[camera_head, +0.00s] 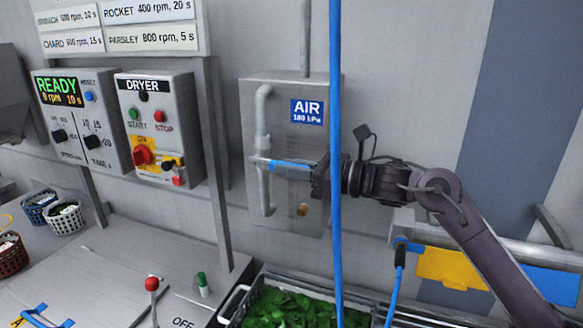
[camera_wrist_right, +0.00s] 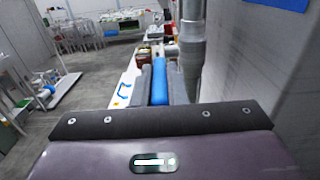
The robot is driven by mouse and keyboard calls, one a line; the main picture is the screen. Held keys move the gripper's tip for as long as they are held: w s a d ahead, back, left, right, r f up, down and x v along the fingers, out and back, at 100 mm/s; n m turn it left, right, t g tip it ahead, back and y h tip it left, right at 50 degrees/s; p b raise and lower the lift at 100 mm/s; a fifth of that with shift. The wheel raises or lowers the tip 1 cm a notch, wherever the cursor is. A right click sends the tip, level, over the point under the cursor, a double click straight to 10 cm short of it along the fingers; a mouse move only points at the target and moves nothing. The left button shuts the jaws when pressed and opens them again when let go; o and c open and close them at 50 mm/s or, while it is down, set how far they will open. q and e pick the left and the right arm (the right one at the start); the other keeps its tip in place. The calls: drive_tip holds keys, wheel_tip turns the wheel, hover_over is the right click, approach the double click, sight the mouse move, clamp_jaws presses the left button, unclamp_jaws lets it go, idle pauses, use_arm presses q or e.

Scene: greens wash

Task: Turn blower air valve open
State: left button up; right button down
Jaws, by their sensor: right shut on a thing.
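The air valve's blue lever (camera_head: 288,165) sticks out to the right from the vertical grey pipe (camera_head: 263,130) on the grey AIR panel (camera_head: 285,95). The lever lies nearly level, crosswise to the pipe. My right gripper (camera_head: 313,180) is at the lever's right end, shut on it. In the right wrist view the blue lever (camera_wrist_right: 160,82) shows between the two grey fingers, with the pipe (camera_wrist_right: 191,45) just to the right. A blue hose partly covers the gripper in the head view. My left gripper is not in view.
A blue hose (camera_head: 336,110) hangs down in front of my right wrist. The dryer box (camera_head: 160,125) and a READY control box (camera_head: 80,120) are to the left. A crate of greens (camera_head: 290,305), a red-knobbed lever (camera_head: 152,285) and small baskets (camera_head: 65,218) are below.

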sight(284, 162)
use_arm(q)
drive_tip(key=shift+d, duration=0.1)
use_arm(e)
drive_tip(key=shift+r, duration=0.15)
drive_tip(key=shift+r+g+h+p, duration=0.3)
drive_tip(key=shift+r+h+p, duration=0.5)
drive_tip(key=shift+r+h, duration=0.2)
drive_tip(key=r+h+p, duration=0.1)
drive_tip(key=p, duration=0.1)
drive_tip(key=a+r+g+h+p, duration=0.1)
drive_tip(key=h+p, duration=0.1)
drive_tip(key=p, duration=0.1)
drive_tip(key=shift+w+r, duration=0.2)
drive_tip(key=shift+a+r+g+h+p, duration=0.15)
drive_tip(key=shift+g+h+p, duration=0.15)
drive_tip(key=shift+h+p, duration=0.3)
use_arm(q)
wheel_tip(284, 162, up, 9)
drive_tip(key=p, duration=0.1)
use_arm(e)
drive_tip(key=shift+w+a, duration=0.1)
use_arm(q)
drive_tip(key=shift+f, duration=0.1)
